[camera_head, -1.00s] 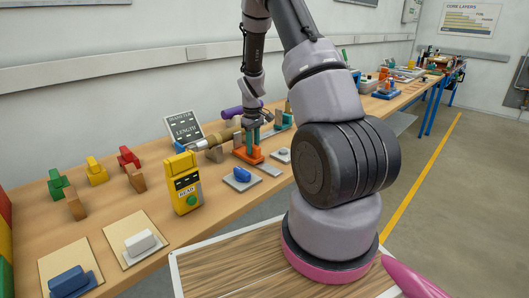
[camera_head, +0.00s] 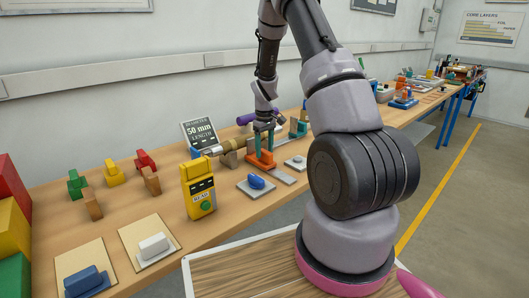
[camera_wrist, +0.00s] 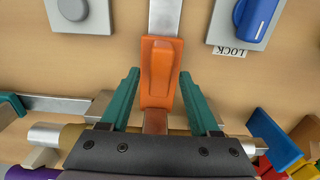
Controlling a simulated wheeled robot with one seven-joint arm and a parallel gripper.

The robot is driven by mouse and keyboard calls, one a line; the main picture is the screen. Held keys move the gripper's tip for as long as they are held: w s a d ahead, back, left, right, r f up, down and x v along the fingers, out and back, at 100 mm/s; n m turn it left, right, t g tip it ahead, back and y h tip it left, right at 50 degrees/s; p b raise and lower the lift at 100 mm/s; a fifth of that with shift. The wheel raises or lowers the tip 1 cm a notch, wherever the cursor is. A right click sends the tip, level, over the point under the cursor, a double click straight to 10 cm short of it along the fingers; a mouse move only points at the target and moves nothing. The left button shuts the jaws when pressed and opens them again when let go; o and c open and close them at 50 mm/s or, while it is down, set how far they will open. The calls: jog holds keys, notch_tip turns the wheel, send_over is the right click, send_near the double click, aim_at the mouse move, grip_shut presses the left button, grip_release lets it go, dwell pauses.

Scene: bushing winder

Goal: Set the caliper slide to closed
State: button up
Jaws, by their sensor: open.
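The orange caliper slide (camera_wrist: 161,50) sits on a grey metal rail (camera_wrist: 165,15) in the wrist view; it also shows on the bench in the head view (camera_head: 262,161). My gripper (camera_wrist: 160,76) has teal fingers, which are open on either side of the slide's raised orange grip; in the head view my gripper (camera_head: 262,149) points down at the slide. Any contact is unclear. A brass-coloured bushing (camera_head: 243,145) on a silver shaft lies beside the caliper, partly hidden by my gripper. The display panel (camera_head: 199,133) reads a diameter of 50 mm.
A blue lever (camera_wrist: 259,15) on a grey plate marked LOCK is right of the rail; a round grey knob (camera_wrist: 72,8) is left. A yellow READ unit (camera_head: 198,190) with a green button stands nearer the camera. Coloured blocks occupy the bench's left part.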

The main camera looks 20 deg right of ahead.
notch_tip(320, 180, up, 10)
jog(key=shift+f, duration=0.15)
dwell(0.5)
jog(key=s+a+r+m+t+y, duration=0.1)
jog(key=s+a+r+m+t, duration=0.15)
jog(key=s+r, duration=0.45)
jog(key=s+a+r+m+t, duration=0.1)
jog(key=s+a+r, duration=0.2)
jog(key=r, duration=0.8)
jog(key=s+a+r+m+t, duration=0.1)
jog(key=s+r, duration=0.1)
jog(key=s, duration=0.4)
jog(key=s+a+r+m+t, duration=0.1)
jog(key=s+a+r+m, duration=0.1)
jog(key=s, duration=0.5)
jog(key=s+a+r+m+t+y, duration=0.1)
jog(key=s+r, duration=0.3)
jog(key=s, duration=0.2)
jog(key=shift+s+a+r+m+t, duration=0.15)
jog(key=shift+s+r+m+t, duration=0.1)
jog(key=shift+m+t, duration=0.1)
